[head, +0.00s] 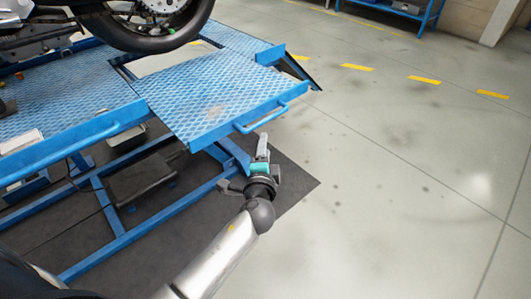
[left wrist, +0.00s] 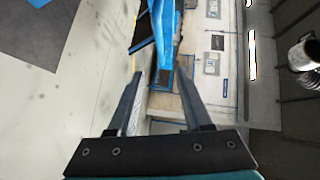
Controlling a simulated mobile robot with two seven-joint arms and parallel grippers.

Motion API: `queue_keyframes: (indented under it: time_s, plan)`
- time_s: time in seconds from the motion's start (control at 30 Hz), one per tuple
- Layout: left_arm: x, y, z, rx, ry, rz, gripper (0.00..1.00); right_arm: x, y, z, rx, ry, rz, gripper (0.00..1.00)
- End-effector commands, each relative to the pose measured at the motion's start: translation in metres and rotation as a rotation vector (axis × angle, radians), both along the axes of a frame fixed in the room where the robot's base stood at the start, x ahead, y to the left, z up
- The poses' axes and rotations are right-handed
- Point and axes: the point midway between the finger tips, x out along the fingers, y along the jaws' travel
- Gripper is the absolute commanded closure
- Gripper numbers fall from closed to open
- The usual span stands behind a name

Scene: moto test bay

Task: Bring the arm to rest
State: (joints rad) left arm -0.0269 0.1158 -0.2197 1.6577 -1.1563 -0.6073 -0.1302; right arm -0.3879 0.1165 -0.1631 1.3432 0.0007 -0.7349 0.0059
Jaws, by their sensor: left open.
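My left arm reaches in from the bottom of the head view. Its gripper (head: 262,145) is near the front edge of the blue lift platform (head: 215,100), close to the blue handle bar on that edge. In the left wrist view the two fingers of this gripper (left wrist: 158,85) stand apart with nothing between them. I cannot tell from the head view whether the gripper touches the platform. My right gripper is not in view.
A motorcycle wheel (head: 150,25) stands on the lift at the top left. A dark mat (head: 290,185) lies under the lift. A blue rack (head: 410,10) is far off at the top. The grey floor on the right is clear.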

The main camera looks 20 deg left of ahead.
Motion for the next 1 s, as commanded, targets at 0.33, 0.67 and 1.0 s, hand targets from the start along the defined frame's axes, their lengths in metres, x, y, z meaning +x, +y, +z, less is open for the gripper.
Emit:
queue_keyframes:
  time_s: [0.33, 0.67, 1.0]
  plan:
    - [0.0, 0.0, 0.0, 0.0, 0.0, 0.0, 0.5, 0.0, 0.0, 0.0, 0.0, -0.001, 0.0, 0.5]
    - [-0.04, -0.004, -0.117, -0.212, 0.257, -0.015, 0.5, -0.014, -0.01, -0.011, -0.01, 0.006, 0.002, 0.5]
    - [-0.223, -0.002, -0.3, -0.717, 0.691, 0.211, 0.5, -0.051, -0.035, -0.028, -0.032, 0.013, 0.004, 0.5]
